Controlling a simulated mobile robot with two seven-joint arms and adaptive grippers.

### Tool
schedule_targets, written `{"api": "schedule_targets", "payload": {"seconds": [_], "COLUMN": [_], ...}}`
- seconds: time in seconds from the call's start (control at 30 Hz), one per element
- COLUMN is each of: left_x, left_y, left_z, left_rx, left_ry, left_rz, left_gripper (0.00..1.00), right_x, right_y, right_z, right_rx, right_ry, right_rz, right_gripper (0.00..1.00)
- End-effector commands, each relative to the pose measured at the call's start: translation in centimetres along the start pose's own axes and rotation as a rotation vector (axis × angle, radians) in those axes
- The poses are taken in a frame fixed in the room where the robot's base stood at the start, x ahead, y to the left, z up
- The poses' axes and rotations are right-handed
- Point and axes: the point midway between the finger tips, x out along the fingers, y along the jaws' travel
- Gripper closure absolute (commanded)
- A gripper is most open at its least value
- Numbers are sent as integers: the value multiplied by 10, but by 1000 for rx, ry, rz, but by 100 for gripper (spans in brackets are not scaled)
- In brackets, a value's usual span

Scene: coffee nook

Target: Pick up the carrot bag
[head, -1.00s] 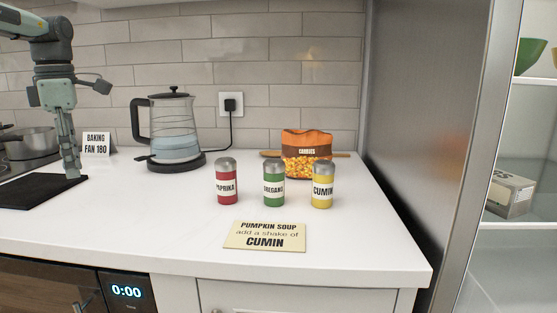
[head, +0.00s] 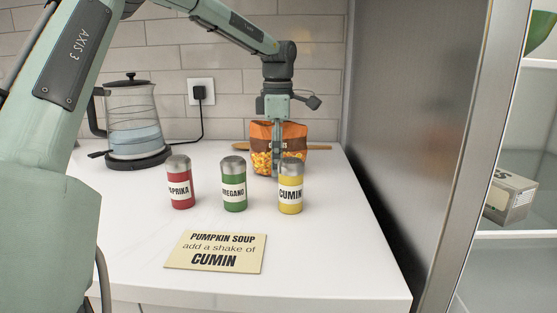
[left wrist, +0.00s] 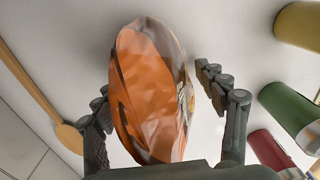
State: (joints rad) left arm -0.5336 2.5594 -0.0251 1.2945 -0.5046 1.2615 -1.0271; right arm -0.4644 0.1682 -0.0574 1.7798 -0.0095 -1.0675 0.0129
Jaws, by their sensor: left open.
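The carrot bag (head: 296,136) is an orange bag with a clear lower part showing orange pieces. It stands on the white counter toward the back wall, behind the cumin shaker. My left gripper (head: 277,165) points down at the bag and covers part of its front in the head view. In the left wrist view the bag (left wrist: 150,90) sits between the two open fingers of the left gripper (left wrist: 155,100). The right finger shows a gap to the bag; the left finger is close to it, and I cannot tell if it touches. My right gripper is not in view.
Paprika (head: 180,183), oregano (head: 233,184) and cumin (head: 291,188) shakers stand in front of the bag. A wooden spoon (left wrist: 32,85) lies behind it. A kettle (head: 133,120) stands left, a recipe card (head: 215,251) lies in front, and a metal panel (head: 410,130) rises right.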

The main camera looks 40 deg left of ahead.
Motion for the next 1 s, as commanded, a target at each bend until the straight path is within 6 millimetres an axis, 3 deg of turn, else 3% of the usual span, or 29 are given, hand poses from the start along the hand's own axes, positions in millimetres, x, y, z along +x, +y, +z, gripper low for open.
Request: {"api": "schedule_targets", "payload": {"seconds": [0.23,0.77,1.0], "left_x": [0,0,-1], "left_y": [0,0,0], "left_z": [0,0,0], "left_rx": [0,1,1], "left_ry": [0,0,-1], "left_rz": [1,0,2], "left_gripper": [28,92,94], "right_x": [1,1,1], "right_y": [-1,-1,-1], "right_z": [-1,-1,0], "right_rx": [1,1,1], "right_ry": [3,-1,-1], "right_rz": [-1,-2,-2], "right_gripper": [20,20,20]}}
